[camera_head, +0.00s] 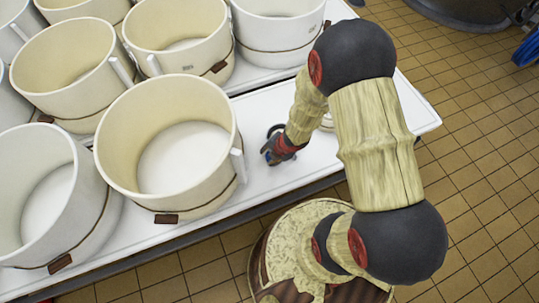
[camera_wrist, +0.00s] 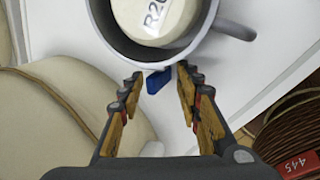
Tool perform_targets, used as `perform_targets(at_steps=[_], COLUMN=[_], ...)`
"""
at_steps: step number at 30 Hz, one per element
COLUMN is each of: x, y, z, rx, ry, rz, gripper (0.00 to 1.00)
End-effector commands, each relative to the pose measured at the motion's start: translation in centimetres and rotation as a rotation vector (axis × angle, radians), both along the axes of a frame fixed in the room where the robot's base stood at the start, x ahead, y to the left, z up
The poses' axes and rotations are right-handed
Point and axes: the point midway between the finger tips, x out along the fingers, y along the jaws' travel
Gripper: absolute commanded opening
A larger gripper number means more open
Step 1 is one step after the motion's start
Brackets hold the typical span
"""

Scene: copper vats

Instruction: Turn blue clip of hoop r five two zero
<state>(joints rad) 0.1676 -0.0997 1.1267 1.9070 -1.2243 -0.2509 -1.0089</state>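In the wrist view a grey hoop (camera_wrist: 210,48) with a handle-like arm on its right surrounds a pale round block. The block's label starts with R and is partly cut off by the top edge, so I cannot read it fully. A blue clip (camera_wrist: 158,80) sits at the hoop's near rim. My gripper (camera_wrist: 160,76) is open, with one finger on each side of the clip and gaps visible. In the head view my gripper (camera_head: 273,146) is low over the white table, and my arm hides much of the hoop area.
Several large cream tubs (camera_head: 170,140) crowd the white table (camera_head: 290,178) to the left of my gripper. One cream rounded body (camera_wrist: 60,125) lies close on the left in the wrist view. Tiled floor (camera_head: 480,150) is open on the right. A dark vat stands at the top right.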

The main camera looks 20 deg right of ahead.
Motion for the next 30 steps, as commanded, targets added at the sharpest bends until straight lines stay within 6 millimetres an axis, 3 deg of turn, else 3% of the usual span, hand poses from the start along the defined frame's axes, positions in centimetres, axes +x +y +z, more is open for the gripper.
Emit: perform_targets(at_steps=[9,30], x=[-0.1,-3.1], y=[-0.2,-1.9], z=[1.0,9.6], rx=[0.0,0.001], ry=[-0.003,-0.002], rz=[-0.002,-0.001], gripper=[0.34,0.34])
